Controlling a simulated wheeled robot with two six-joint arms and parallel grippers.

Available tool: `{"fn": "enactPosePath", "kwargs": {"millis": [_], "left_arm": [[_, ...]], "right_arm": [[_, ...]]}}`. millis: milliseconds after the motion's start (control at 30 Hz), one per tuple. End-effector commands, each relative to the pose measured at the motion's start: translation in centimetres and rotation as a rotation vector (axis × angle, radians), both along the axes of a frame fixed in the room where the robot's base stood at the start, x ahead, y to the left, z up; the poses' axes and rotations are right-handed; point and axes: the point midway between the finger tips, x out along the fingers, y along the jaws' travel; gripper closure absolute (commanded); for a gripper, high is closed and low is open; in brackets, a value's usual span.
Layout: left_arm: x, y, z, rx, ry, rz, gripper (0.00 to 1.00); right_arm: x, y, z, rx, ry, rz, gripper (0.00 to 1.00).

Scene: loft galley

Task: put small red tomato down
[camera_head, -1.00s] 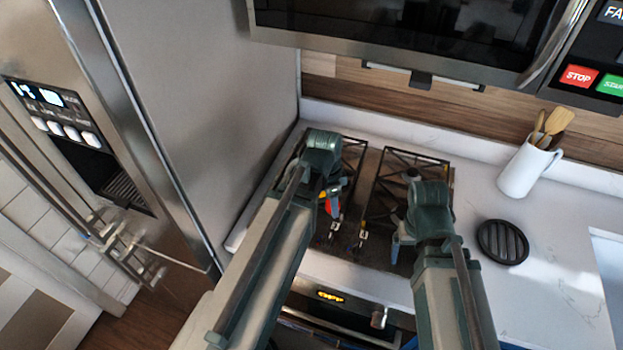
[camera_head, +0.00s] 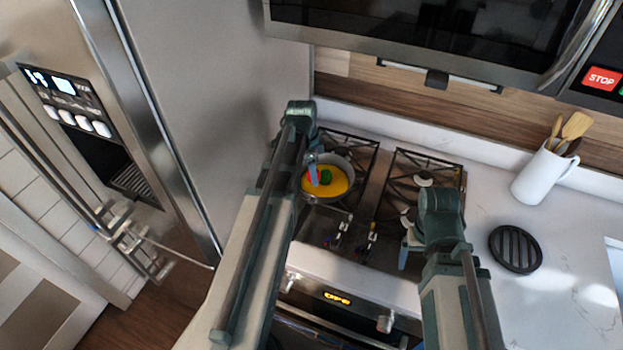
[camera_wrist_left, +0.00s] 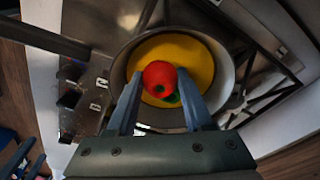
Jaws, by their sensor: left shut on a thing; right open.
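The small red tomato (camera_wrist_left: 159,77) shows in the left wrist view between the fingertips of my left gripper (camera_wrist_left: 160,95), which is shut on it. Behind it in that view is a pot (camera_wrist_left: 222,70) with yellow contents, and a small green thing (camera_wrist_left: 172,98) shows by the tomato. In the head view the tomato (camera_head: 313,176) and my left gripper (camera_head: 312,170) are over the pot (camera_head: 344,205) on the left part of the stove. I cannot tell whether the tomato touches the yellow contents. My right gripper (camera_head: 405,245) is open, over the right front of the stove; its fingers are mostly hidden.
Black grates (camera_head: 385,190) cover the stove. A black round trivet (camera_head: 516,250) and a white jug with wooden utensils (camera_head: 541,175) stand on the counter to the right. A steel fridge (camera_head: 200,90) rises at the left. A microwave (camera_head: 430,40) hangs above.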

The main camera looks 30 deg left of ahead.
Motion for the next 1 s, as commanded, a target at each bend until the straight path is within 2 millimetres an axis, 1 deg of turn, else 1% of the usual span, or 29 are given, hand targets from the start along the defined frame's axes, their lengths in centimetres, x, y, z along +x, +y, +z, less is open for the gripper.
{"fn": "enactPosePath", "kwargs": {"millis": [33,100,200,300,567,733,767,900,1000], "left_arm": [[0.6,0.7,-0.1,0.000,0.000,0.003,1.00],[0.3,0.6,-1.5,0.000,0.000,0.001,1.00],[0.3,0.5,-2.9,0.000,0.000,0.001,1.00],[0.3,0.5,-3.8,0.000,0.000,0.001,1.00],[0.3,0.5,-3.6,0.000,0.000,0.001,1.00],[0.3,0.5,-4.0,0.000,0.000,0.001,1.00],[0.3,0.5,-3.9,0.000,0.000,0.001,0.45],[0.3,0.5,-3.9,0.000,0.000,0.001,0.20],[0.3,0.5,-3.9,0.000,0.000,0.001,0.18]], "right_arm": [[0.0,0.0,-0.1,0.000,0.000,0.000,0.15],[0.0,0.0,-1.5,0.000,0.000,0.000,0.15],[0.0,0.0,-2.9,0.000,0.000,0.000,0.15],[0.0,0.0,-3.8,0.000,0.000,0.000,0.15],[0.0,0.0,-3.6,0.000,0.000,-0.001,0.15],[0.0,0.0,-4.0,0.000,0.000,-0.001,0.15],[0.0,0.0,-3.9,0.000,0.000,-0.001,0.15],[0.0,0.0,-3.9,0.000,0.000,-0.001,0.15],[0.0,0.0,-3.9,0.000,0.000,-0.001,0.15]]}}
